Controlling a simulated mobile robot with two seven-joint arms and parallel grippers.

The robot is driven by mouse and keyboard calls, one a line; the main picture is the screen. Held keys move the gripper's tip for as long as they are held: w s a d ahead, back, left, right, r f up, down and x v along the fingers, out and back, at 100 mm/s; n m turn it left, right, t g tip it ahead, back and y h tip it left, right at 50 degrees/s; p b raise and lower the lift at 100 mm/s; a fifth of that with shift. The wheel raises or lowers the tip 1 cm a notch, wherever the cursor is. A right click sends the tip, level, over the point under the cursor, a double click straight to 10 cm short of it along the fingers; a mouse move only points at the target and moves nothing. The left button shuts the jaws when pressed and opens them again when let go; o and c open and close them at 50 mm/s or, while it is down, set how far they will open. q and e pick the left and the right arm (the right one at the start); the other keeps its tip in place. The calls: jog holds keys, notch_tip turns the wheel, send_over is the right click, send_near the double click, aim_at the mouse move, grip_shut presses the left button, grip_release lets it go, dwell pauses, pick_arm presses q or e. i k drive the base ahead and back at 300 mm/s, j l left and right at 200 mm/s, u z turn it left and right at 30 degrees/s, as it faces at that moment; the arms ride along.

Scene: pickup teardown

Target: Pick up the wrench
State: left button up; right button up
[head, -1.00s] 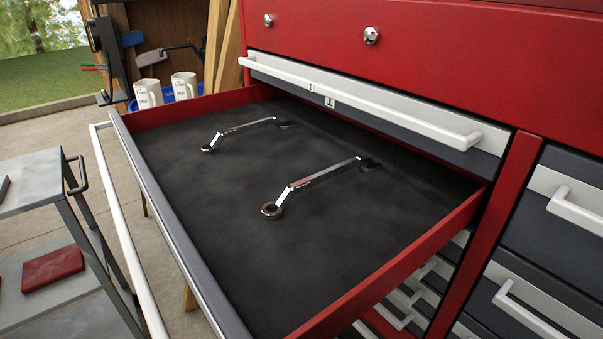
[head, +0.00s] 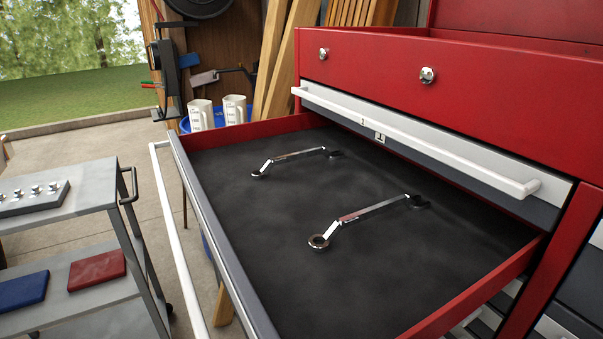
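Two shiny metal wrenches lie in the open drawer (head: 270,240) of a red tool chest. The nearer wrench (head: 372,211) lies right of the drawer's middle, its ring end toward the front left and its other end toward the back right. The farther wrench (head: 297,155) lies farther back and to the left, turned much the same way. The dark far ends of both are hard to make out against the black liner. Neither gripper shows in the head view.
The drawer's white handle (head: 180,245) juts out at its left side. A grey cart (head: 75,190) with a socket tray (head: 35,197) and red and blue items below stands left. White jugs (head: 201,115) and wooden planks stand behind. The drawer floor around the wrenches is clear.

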aim_at(345, 221)
jog(key=k+j+z, duration=0.1)
jog(key=j+z, duration=0.15)
jog(key=j, duration=0.5)
jog(key=j+z, duration=0.6)
jog(key=j, duration=0.25)
jog(key=i+j+z, duration=0.1)
jog(key=j+z, duration=0.55)
jog(key=i+j+z, duration=0.15)
jog(key=j, duration=0.15)
jog(key=i+j+z, duration=0.2)
jog(key=j, duration=0.15)
jog(key=j+z, duration=0.15)
jog(key=j, duration=0.15)
jog(key=k+j+u, duration=0.4)
jog(key=l+u, duration=0.1)
jog(key=u, duration=2.5)
